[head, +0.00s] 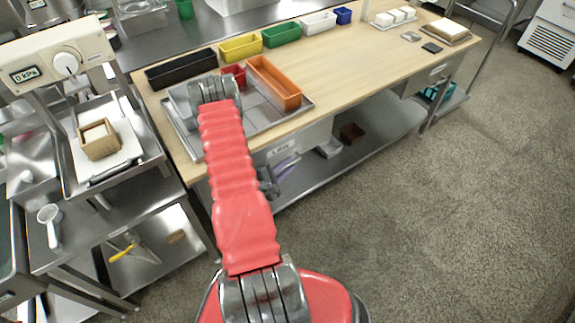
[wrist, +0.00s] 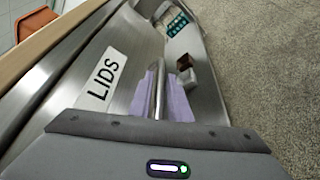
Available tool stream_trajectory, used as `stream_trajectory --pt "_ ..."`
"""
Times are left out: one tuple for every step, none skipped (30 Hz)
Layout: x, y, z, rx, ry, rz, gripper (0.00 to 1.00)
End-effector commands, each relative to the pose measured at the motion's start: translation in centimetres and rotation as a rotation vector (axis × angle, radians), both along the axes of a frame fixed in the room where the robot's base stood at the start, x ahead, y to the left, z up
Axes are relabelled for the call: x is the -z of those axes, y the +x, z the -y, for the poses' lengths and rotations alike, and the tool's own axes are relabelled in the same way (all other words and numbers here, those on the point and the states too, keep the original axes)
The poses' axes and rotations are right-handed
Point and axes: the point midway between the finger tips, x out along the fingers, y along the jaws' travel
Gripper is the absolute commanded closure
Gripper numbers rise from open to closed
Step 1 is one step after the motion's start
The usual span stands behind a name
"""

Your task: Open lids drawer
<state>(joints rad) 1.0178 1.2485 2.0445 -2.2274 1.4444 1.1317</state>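The lids drawer (head: 312,139) is under the front edge of the wooden worktop, and its front looks closed against the bench. In the wrist view its steel front carries a white LIDS label (wrist: 103,73). A steel bar handle (wrist: 159,88) stands out to the right of the label. My gripper (wrist: 163,95) has a purple finger on each side of this bar, with no clear gap between them, so it looks shut on the handle. In the head view my gripper (head: 284,166) is at the drawer front, partly hidden by my red arm.
On the worktop (head: 345,70) above stand an orange bin (head: 274,82), a steel tray (head: 256,118) and several coloured bins. A lower steel shelf (head: 345,161) holds a brown box (head: 352,132). The grey floor (head: 450,220) to the right is clear.

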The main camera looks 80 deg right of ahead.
Motion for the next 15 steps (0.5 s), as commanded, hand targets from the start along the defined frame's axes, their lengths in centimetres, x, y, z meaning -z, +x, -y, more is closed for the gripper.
stream_trajectory --pt "0.03 -0.04 0.10 0.000 0.000 0.000 0.83" --pt "0.04 -0.04 0.12 0.000 0.000 -0.001 0.83" --pt "0.04 -0.05 0.13 -0.001 0.001 -0.001 0.83" --pt "0.05 -0.04 0.13 -0.001 0.001 -0.001 0.83" --pt "0.04 -0.04 0.12 -0.001 0.001 -0.001 0.83" --pt "0.03 -0.04 0.12 -0.001 0.001 -0.001 0.83" --pt "0.03 -0.04 0.11 0.000 0.000 -0.001 0.83" --pt "0.03 -0.04 0.11 0.000 0.000 -0.001 0.83" --pt "0.03 -0.04 0.11 0.000 0.000 -0.001 0.85" --pt "0.03 -0.03 0.10 0.000 0.000 -0.001 0.87" --pt "0.03 -0.03 0.10 0.000 0.000 -0.001 0.89" --pt "0.02 -0.04 0.10 0.000 0.000 -0.001 0.92" --pt "0.02 -0.04 0.10 0.000 0.000 -0.001 0.94" --pt "0.02 -0.04 0.10 0.000 0.000 -0.001 0.96" --pt "0.04 -0.04 0.08 0.000 0.000 -0.001 0.99"
